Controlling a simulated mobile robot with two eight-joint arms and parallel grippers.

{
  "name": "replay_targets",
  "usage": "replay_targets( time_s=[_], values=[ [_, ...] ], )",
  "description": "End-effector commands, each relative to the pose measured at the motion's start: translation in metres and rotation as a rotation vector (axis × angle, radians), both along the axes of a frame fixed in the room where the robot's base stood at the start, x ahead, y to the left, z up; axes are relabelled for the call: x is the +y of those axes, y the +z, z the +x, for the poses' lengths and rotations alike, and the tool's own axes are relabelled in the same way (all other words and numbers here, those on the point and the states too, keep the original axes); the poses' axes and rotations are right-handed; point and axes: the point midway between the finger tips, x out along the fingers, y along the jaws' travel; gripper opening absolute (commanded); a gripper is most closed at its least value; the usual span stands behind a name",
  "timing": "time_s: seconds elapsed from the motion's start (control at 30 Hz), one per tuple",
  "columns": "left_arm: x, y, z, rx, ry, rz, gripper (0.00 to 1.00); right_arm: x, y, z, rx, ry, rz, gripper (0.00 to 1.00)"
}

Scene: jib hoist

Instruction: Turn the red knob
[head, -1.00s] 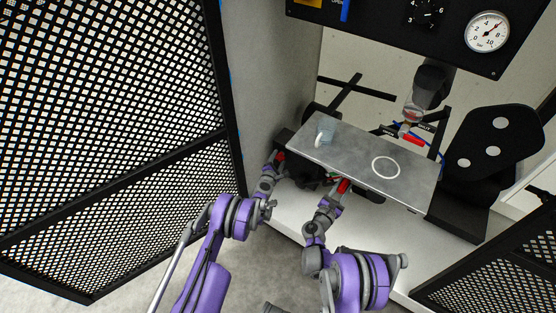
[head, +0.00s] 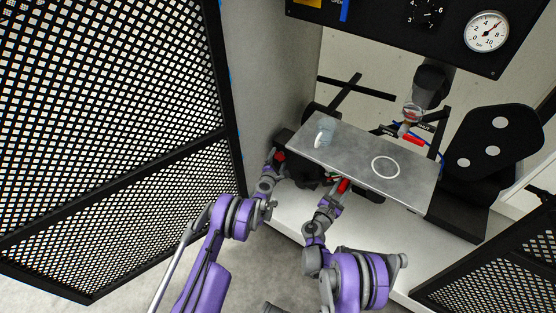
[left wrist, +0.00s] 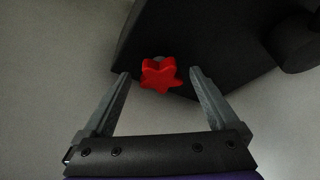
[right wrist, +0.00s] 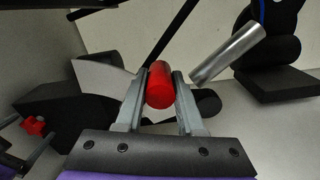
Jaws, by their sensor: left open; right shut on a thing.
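The red knob (left wrist: 160,75) is star-shaped and sits on a dark block. In the left wrist view it lies between and just beyond the fingertips of my open left gripper (left wrist: 160,90), which do not visibly press on it. The knob (right wrist: 33,125) also shows at the left of the right wrist view. In the head view, my left gripper (head: 277,160) is at the left end of the metal plate. My right gripper (right wrist: 156,95) is shut on a red cylindrical handle (right wrist: 160,84). That handle (head: 344,185) also shows below the plate's front edge in the head view.
The grey metal plate (head: 355,184) carries a clear cup (head: 327,128) and a white ring mark (head: 386,167). A dark panel with a round gauge (head: 487,32) is above. Black mesh fences (head: 110,120) stand at the left and lower right.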

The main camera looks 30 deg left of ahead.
Motion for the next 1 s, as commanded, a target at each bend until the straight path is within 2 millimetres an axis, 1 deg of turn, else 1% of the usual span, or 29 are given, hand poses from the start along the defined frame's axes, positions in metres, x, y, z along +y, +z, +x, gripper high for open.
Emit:
replay_targets(
  time_s=[0.17, 0.27, 0.37, 0.6, 0.7, 0.83, 1.0],
  values=[
    [-0.001, 0.001, -0.004, 0.000, 0.000, 0.000, 0.94, -0.002, 0.000, 0.000, 0.000, -0.004, 0.000, 0.00],
    [-0.003, 0.003, -0.014, 0.000, 0.000, 0.000, 0.94, -0.002, 0.000, 0.000, 0.000, -0.004, 0.000, 0.00],
    [-0.007, 0.008, -0.032, 0.000, 0.000, 0.000, 0.94, -0.002, 0.000, 0.000, 0.000, -0.004, 0.000, 0.00],
    [-0.017, 0.020, -0.082, 0.000, 0.000, 0.000, 0.94, -0.002, 0.000, 0.000, 0.000, -0.004, 0.000, 0.00],
    [-0.021, 0.024, -0.097, 0.000, 0.000, 0.000, 0.94, -0.002, 0.000, 0.000, 0.000, -0.004, 0.000, 0.00],
    [-0.023, 0.027, -0.109, 0.000, 0.000, 0.000, 0.94, -0.002, 0.000, 0.000, 0.000, -0.004, 0.000, 0.00],
    [-0.025, 0.028, -0.115, 0.000, 0.000, -0.001, 0.94, -0.002, 0.000, 0.000, 0.000, -0.004, 0.000, 0.00]
  ],
)
